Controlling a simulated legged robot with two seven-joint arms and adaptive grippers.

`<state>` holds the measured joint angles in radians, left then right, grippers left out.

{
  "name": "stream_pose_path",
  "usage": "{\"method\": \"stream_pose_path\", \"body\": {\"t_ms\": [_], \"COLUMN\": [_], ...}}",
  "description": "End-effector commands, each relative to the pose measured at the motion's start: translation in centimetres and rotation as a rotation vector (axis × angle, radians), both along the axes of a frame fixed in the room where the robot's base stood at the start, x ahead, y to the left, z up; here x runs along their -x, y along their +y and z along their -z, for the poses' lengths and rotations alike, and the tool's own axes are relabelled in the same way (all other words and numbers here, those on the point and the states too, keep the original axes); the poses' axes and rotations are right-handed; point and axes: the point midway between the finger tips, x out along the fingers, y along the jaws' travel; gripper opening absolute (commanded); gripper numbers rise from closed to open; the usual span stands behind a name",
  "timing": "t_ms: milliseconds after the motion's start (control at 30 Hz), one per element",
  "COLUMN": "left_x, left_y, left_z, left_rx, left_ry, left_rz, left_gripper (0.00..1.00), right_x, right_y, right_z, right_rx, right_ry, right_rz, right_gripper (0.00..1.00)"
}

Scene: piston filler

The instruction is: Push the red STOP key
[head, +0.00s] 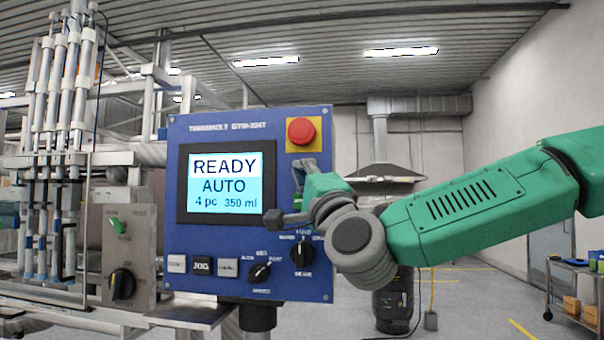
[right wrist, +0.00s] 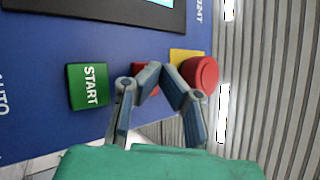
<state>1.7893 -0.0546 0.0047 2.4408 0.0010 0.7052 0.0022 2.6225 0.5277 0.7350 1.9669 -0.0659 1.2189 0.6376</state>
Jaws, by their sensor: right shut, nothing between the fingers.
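The red STOP key (right wrist: 137,68) shows in the right wrist view, largely covered by a fingertip, so its lettering is hidden. It lies between the green START key (right wrist: 87,86) and the round red button (right wrist: 200,73) on a yellow plate. My right gripper (right wrist: 161,69) is shut and empty, with its fingertips in front of the STOP key. I cannot tell whether they touch it. In the head view the right gripper (head: 309,166) is at the blue panel (head: 170,130), just below the round red button (head: 301,130), and hides both keys. My left gripper is not in view.
The panel screen (head: 224,184) reads READY, AUTO, 4 pc, 350 ml. Black rotary knobs (head: 303,255) and small keys including JOG (head: 202,266) sit below. Filler tubes (head: 62,130) stand at left. A cart (head: 575,285) stands at far right beyond open floor.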

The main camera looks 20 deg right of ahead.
Motion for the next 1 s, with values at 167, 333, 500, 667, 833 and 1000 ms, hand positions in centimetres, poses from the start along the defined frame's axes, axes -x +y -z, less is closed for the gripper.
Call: {"method": "stream_pose_path", "body": {"t_ms": [167,333,500,667,833,1000], "left_x": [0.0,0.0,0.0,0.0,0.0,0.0], "left_y": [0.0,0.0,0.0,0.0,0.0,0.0], "left_z": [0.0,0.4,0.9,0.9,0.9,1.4], "left_rx": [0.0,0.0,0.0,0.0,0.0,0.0], "left_ry": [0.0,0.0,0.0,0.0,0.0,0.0], "left_rz": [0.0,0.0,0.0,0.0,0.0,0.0], "left_gripper": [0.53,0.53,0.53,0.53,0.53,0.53], "right_x": [0.0,0.5,1.4,1.5,1.5,2.5], "right_y": [0.0,0.3,0.7,0.8,0.8,1.4], "right_z": [0.0,0.0,0.0,0.0,0.0,0.0], "right_rx": [-0.001,-0.002,-0.001,-0.001,-0.001,-0.001], "right_ry": [0.0,-0.001,-0.002,0.0,0.0,-0.003], "right_rz": [0.002,0.001,0.001,0.001,0.001,-0.001], "right_gripper": [0.0,0.0,0.0,0.0,0.0,0.0]}}
